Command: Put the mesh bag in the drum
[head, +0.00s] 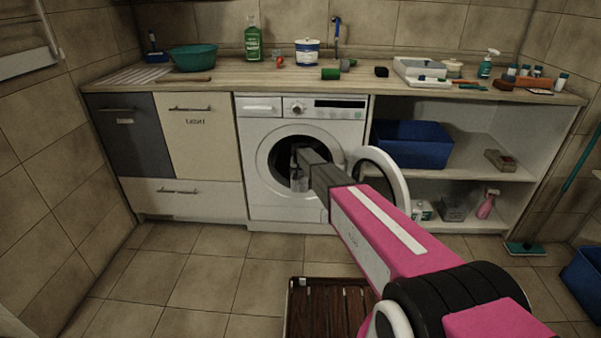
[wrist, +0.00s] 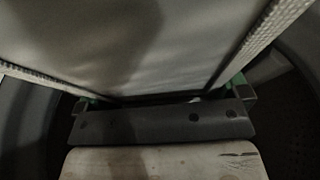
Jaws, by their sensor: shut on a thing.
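The washing machine (head: 258,212) stands under the counter with its round door (head: 402,188) swung open to the right. Its drum (head: 277,160) is dark inside. My arm reaches into the round opening, and my gripper (head: 299,178) is at the drum mouth. In the wrist view my gripper (wrist: 165,98) is shut on the mesh bag (wrist: 150,45), a pale grey sheet with ribbed edging that fills the upper part of the picture. Dark curved drum walls show at both sides there. The bag is not clear in the head view, and its far end is hidden.
A wooden slatted mat (head: 325,310) lies on the floor in front. A blue bin (head: 412,145) sits on the open shelf at right. Drawers and cupboards (head: 200,150) stand at left. The tiled floor at left is clear.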

